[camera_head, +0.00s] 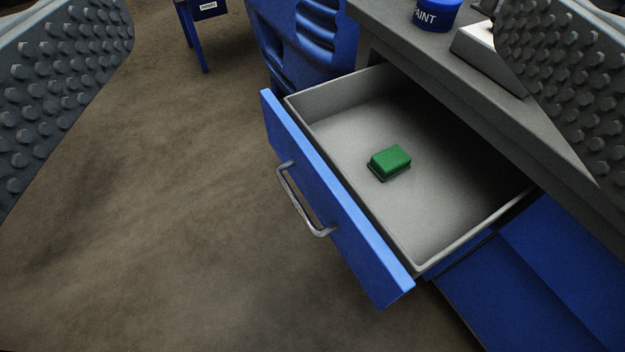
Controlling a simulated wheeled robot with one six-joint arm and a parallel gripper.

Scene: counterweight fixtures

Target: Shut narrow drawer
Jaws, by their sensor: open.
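The narrow drawer (335,205) is pulled open from under a grey worktop. It has a blue front, a grey metal handle (299,205) and a light grey inside. A small green block (390,160) lies on the drawer floor. My gripper (320,110) is open, with its two studded grey fingers at the left and right edges of the view. Nothing is between the fingers at close range, and neither visibly touches the drawer. The right finger hides part of the worktop.
The grey worktop (470,85) carries a blue paint can (435,14) and a pale metal object (487,55). Blue cabinet panels (520,295) lie below right. A blue vented unit (300,45) stands behind the drawer. The brown floor (160,220) to the left is clear.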

